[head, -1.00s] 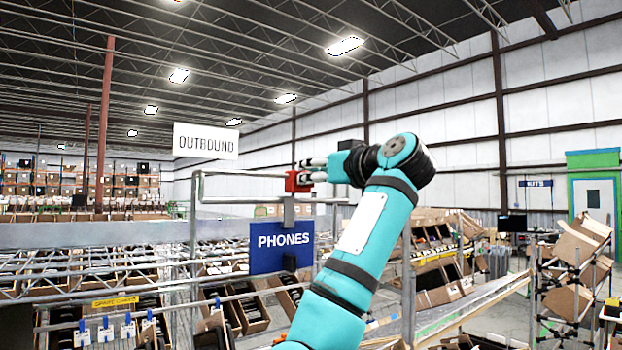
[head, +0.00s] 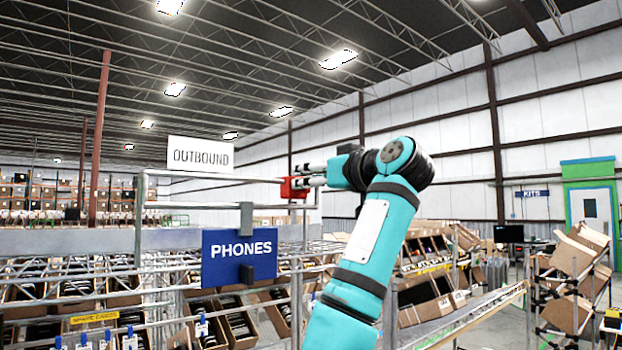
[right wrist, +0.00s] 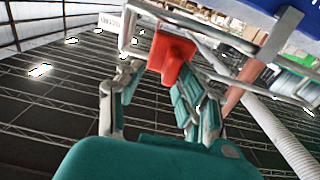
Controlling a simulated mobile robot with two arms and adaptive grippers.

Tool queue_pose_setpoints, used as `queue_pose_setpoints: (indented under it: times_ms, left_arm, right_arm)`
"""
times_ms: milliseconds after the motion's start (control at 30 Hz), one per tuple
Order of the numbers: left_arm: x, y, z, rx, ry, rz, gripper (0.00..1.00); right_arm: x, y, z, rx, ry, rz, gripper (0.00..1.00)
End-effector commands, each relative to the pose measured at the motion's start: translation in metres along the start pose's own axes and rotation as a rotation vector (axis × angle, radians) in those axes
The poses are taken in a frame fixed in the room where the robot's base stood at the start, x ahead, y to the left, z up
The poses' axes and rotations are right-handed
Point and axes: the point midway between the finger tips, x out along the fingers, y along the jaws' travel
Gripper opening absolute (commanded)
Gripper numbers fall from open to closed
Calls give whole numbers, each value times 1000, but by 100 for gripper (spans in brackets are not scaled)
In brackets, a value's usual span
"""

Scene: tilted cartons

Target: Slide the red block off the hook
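The red block (head: 294,187) is at the fingertips of my right gripper (head: 304,175), right of the grey bracket (head: 246,218) of the blue PHONES sign and close to the rail's right end. In the right wrist view the red block (right wrist: 172,57) is at the tip of the right-hand finger, with a gap to the left-hand finger. My right gripper (right wrist: 158,78) is open there; its fingers stand apart. The grey bracket (right wrist: 281,36) shows beyond, apart from the block. Whether the block touches the rail is unclear. My left gripper is not in view.
The blue PHONES sign (head: 238,258) hangs low beside the block. A grey rail frame (head: 141,215) runs behind, below the white OUTBOUND sign (head: 200,154). Racks of tilted cartons (head: 425,300) fill the space below. The air above the gripper is clear.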

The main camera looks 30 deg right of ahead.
Motion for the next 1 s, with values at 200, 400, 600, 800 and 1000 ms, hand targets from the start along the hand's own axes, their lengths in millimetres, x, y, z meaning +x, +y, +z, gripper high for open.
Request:
queue_pose_setpoints:
  times_ms: [200, 400, 600, 800, 1000]
  left_arm:
    - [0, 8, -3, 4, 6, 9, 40]
    - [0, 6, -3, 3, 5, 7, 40]
    - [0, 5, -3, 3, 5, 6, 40]
    - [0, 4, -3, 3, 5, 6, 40]
    - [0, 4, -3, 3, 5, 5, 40]
  right_arm:
    - [-6, 0, 0, 0, -1, -1, 37]
    - [-42, 2, 0, 1, 3, 3, 37]
    - [-85, 2, 0, 1, 3, 3, 37]
    - [-113, 2, 0, 1, 2, 2, 37]
    - [-121, 2, 0, 1, 0, 1, 37]
